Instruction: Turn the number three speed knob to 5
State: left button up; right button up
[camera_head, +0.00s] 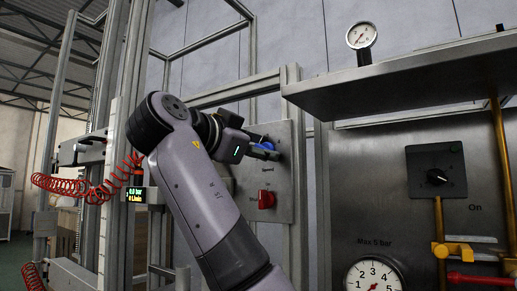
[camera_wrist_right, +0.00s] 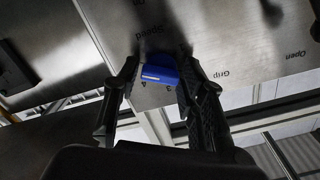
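My right gripper (camera_head: 268,151) is at a blue knob (camera_head: 262,141) on a grey metal control panel (camera_head: 284,190). In the right wrist view the blue knob (camera_wrist_right: 160,70) has a pale pointer line and sits between the two fingertips (camera_wrist_right: 159,64). A finger lies close against each side, with no clear gap. The digits 4 and 3 show on the panel by its near edge, and the word Speed beyond it. The fingers hide other digits. A red knob (camera_head: 266,199) is below the blue one, under a Speed label. My left gripper is not in view.
A metal shelf (camera_head: 410,78) with a small gauge (camera_head: 361,36) juts out at the right. Below it are a black switch (camera_head: 437,177) and a pressure gauge (camera_head: 374,276). Red coiled hoses (camera_head: 70,187) hang at the left. Grip and Open labels show in the wrist view.

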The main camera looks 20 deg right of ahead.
jog(key=shift+o, duration=1.2)
jog(key=v, duration=0.7)
jog(key=shift+s+a, duration=0.2)
jog(key=shift+a, duration=0.05)
jog(key=shift+w+d, duration=0.1)
